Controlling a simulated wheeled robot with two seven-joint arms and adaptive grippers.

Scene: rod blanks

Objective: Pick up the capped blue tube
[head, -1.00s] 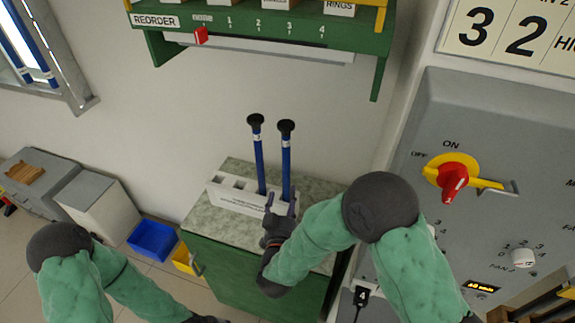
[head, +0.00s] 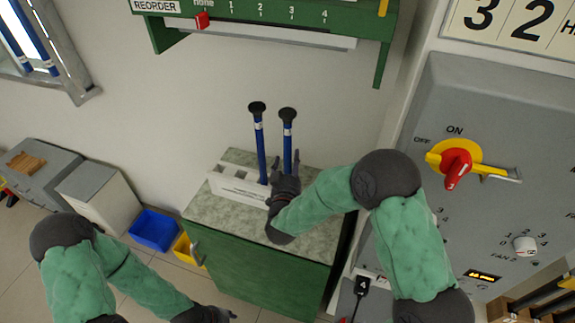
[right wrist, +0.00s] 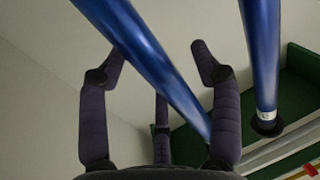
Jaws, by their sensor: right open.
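Two blue tubes with black tops and pale bands stand upright in a white rack (head: 222,186): a left tube (head: 261,150) and a right tube (head: 287,150). My right gripper (head: 286,160) is at the right tube, above the rack. In the right wrist view its open fingers (right wrist: 159,50) have one blue tube (right wrist: 150,55) running between them, with clear gaps and no visible grip. That tube's far end is hidden behind a finger. The other tube (right wrist: 262,50) is to the right, its black cap showing. My left gripper (head: 217,315) is at the bottom edge, partly cut off.
The rack stands on a green cabinet (head: 240,255) with a stone-like top. A green shelf (head: 375,50) is above on the wall. A grey panel (head: 440,110) with a red and yellow switch is at right. Blue (head: 154,231) and yellow bins stand left of the cabinet.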

